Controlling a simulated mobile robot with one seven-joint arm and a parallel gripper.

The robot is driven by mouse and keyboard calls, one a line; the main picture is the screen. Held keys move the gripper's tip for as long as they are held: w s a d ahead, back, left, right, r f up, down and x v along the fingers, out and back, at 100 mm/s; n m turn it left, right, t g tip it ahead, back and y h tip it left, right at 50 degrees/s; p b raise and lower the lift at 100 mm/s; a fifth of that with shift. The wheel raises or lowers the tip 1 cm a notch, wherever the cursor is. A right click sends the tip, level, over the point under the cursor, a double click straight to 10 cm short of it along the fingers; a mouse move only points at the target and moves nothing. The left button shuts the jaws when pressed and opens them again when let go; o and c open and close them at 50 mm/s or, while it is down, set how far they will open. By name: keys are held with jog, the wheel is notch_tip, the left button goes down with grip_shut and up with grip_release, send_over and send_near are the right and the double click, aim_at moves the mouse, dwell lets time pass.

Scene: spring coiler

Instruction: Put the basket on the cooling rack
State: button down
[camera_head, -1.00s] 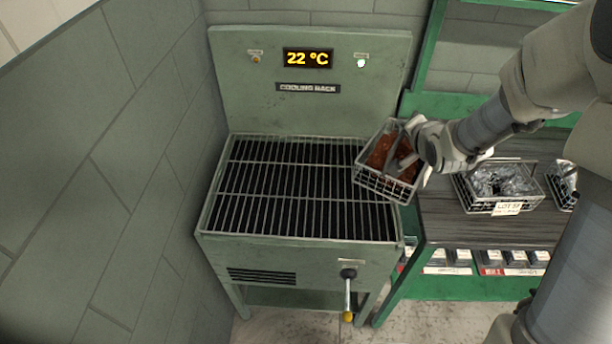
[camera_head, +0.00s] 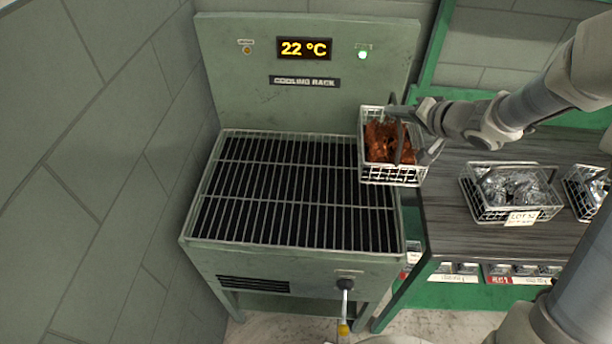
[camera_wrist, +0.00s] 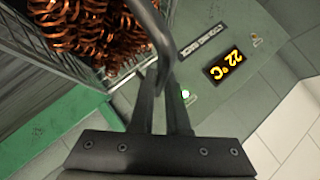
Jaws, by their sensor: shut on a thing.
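A wire basket (camera_head: 391,174) full of copper-coloured springs (camera_head: 385,140) hangs by its dark handle from my gripper (camera_head: 408,122). In the head view it is at the right edge of the cooling rack, partly over its grid. The wrist view shows my gripper (camera_wrist: 165,110) shut on the handle (camera_wrist: 158,30), with the copper springs (camera_wrist: 90,25) at upper left. The cooling rack (camera_head: 290,195) has a dark, bare wire grid and a back panel reading 22 °C. Whether the basket touches the rack's edge I cannot tell.
Right of the rack stands a dark-topped bench (camera_head: 450,225) with a basket of silvery parts (camera_head: 512,190) carrying a lot tag. Another basket (camera_head: 588,190) is at the right edge. A yellow-tipped lever (camera_head: 344,310) hangs on the rack's front. A grey wall (camera_head: 110,170) bounds the left.

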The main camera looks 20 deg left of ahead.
jog(key=s+a+f+b, duration=0.8)
jog(key=f, duration=0.2)
jog(key=shift+a+f, duration=0.25)
jog(key=shift+f, duration=0.15)
jog(key=shift+f, duration=0.15)
jog(key=c, duration=0.9)
grip_release()
jog(key=shift+f, duration=0.1)
